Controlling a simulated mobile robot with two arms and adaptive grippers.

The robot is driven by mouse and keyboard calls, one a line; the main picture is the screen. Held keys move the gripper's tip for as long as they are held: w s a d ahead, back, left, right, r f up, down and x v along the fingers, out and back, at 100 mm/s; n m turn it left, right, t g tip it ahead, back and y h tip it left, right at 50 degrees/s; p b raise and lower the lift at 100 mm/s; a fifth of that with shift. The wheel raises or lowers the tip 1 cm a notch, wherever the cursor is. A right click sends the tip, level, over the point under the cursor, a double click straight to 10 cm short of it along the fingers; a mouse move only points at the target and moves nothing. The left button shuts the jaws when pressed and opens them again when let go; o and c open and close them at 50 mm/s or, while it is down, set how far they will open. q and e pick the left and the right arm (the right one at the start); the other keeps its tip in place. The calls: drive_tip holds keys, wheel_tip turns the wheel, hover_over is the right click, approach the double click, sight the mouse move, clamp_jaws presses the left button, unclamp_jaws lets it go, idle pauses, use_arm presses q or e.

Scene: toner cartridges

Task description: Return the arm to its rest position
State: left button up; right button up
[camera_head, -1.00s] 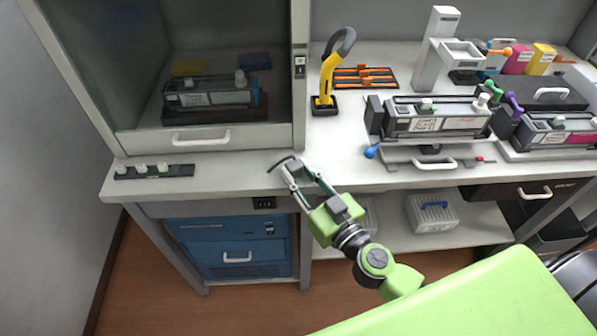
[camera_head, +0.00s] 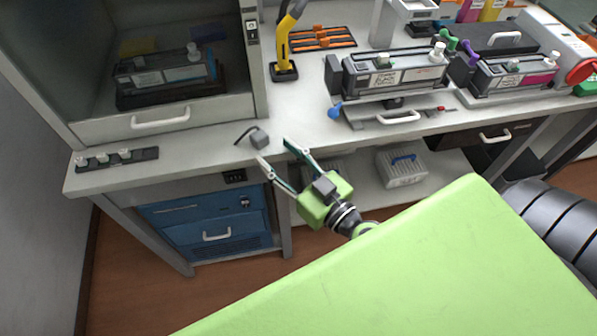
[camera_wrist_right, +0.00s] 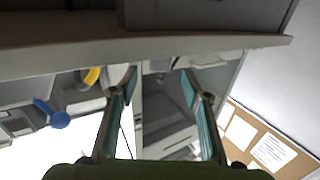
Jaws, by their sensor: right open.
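My right gripper (camera_head: 275,152) is open and empty at the front edge of the bench, with its two fingers spread apart. It also shows in the right wrist view (camera_wrist_right: 158,88), with nothing between the fingers. My left gripper is not in view.
The white bench (camera_head: 215,140) has a glass-fronted cabinet (camera_head: 160,118) at left and a strip of white-capped pieces (camera_head: 115,158) at its left end. A toner cartridge unit (camera_head: 395,75) stands at right, near a yellow tool (camera_head: 284,45). A blue drawer unit (camera_head: 215,225) is below.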

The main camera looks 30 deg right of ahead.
drive_tip(key=v, duration=0.7)
drive_tip(key=s+d+f+g+h, duration=0.1)
drive_tip(key=s+d+f+g, duration=0.1)
drive_tip(key=f, duration=1)
drive_tip(key=s+d+f+n+g, duration=0.1)
drive_tip(key=f+g, duration=0.2)
drive_tip(key=f, duration=0.8)
drive_tip(key=s+d+f+g+h, duration=0.1)
drive_tip(key=s+d+f+g, duration=0.1)
drive_tip(key=f, duration=1)
drive_tip(key=s+f+m+g+h, duration=0.1)
drive_tip(key=s+f+g, duration=0.8)
drive_tip(key=s+f, duration=1.2)
drive_tip(key=s+h, duration=0.1)
drive_tip(key=s, duration=0.3)
drive_tip(key=shift+a+f+g, duration=0.25)
drive_tip(key=shift+f+g, duration=0.05)
drive_tip(key=shift+f, duration=0.05)
